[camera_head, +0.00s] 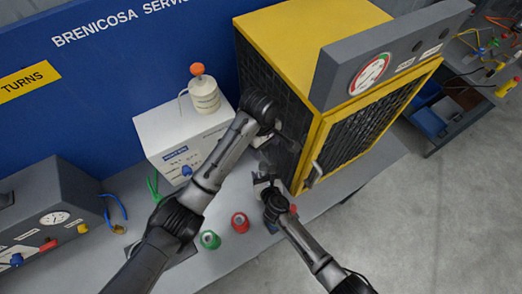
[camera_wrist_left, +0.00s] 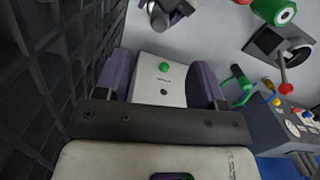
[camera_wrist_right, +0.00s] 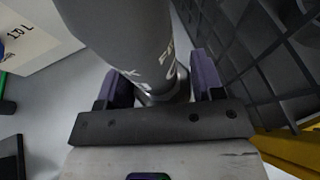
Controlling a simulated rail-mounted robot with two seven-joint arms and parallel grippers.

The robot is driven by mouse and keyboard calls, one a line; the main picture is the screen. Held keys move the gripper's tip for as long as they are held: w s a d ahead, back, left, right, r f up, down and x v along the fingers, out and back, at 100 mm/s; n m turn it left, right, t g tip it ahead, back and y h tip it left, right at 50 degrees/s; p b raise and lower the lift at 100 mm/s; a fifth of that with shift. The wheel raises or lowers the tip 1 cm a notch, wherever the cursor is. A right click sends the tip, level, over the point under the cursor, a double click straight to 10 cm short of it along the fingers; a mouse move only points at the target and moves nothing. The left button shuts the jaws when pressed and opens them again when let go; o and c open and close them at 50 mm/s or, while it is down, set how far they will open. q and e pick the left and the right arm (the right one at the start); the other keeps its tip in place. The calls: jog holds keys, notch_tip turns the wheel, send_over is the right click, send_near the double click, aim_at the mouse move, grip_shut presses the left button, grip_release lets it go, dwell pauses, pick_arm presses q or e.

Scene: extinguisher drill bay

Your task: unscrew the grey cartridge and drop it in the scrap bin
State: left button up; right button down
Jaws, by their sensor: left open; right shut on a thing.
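My left gripper (camera_head: 272,152) points down beside the yellow cage in the head view. In the left wrist view its purple fingers (camera_wrist_left: 162,82) stand apart around a pale block with a green dot (camera_wrist_left: 163,68); I cannot tell whether they touch it. My right gripper (camera_head: 264,183) is just nearer to me. In the left wrist view, the silvery grey cartridge (camera_wrist_left: 159,20) shows at its fingers. In the right wrist view its fingers (camera_wrist_right: 160,88) close around a narrow neck, below a large grey lettered body (camera_wrist_right: 130,35). No scrap bin can be made out with certainty.
The yellow cage (camera_head: 290,50) with a gauge stands right of my grippers. A white box (camera_head: 165,135) carries a cream pot with an orange knob (camera_head: 204,95). Green (camera_head: 210,240) and red (camera_head: 240,222) cartridges stand on the bench. A grey console (camera_head: 50,215) is at left.

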aim_at(263, 163)
pick_arm(q)
notch_tip(263, 163, down, 13)
jog(key=m, duration=3.5)
jog(key=shift+r+m, duration=0.1)
jog(key=shift+m, duration=0.3)
